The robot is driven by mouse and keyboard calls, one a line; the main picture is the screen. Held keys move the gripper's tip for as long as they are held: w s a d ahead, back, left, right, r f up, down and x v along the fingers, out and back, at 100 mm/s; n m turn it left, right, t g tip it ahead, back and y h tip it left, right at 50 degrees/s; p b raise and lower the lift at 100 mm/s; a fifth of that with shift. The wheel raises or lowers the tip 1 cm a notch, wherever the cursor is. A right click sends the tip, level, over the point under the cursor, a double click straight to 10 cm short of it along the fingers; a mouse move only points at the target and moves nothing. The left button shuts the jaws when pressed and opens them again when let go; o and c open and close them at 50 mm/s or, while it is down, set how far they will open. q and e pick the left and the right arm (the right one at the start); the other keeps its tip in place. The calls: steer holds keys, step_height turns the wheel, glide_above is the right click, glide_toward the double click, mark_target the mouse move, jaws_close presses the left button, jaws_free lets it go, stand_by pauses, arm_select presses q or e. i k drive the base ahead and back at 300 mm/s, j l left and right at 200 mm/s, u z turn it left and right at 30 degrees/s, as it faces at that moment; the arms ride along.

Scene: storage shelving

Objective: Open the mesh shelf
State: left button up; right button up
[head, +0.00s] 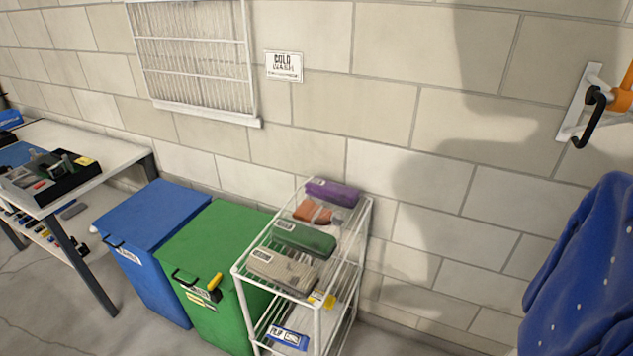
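A white wire-mesh shelf unit (322,308) stands against the wall, slightly right of the middle in the head view. Its top wire tier carries a purple roll (332,193), an orange-brown item (313,211), a green bundle (304,239) and a beige bundle (284,270). A lower tier holds a blue-and-white labelled item (287,338). A flat white wire-mesh rack (195,60) is mounted on the wall at upper left, upright and flush with it. I cannot tell which of these the task means. Neither of my grippers is in view.
A green bin (200,262) and a blue bin (150,225) stand left of the shelf unit. A table (112,150) with tools is at far left. A blue spotted item (585,280) hangs at right below a wall hook (585,115). A "COLD" sign (284,66) is on the wall.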

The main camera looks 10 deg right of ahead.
mark_target(244, 18)
steer(key=z, duration=0.4)
steer(key=i+j+z, duration=0.15)
steer(key=j+z, duration=0.25)
steer(key=i+j+z, duration=0.1)
steer(key=j+z, duration=0.3)
steer(key=i+j+z, duration=0.1)
steer(key=j+z, duration=0.2)
steer(key=j, duration=0.55)
steer(key=j+z, duration=0.1)
steer(key=j, duration=1.55)
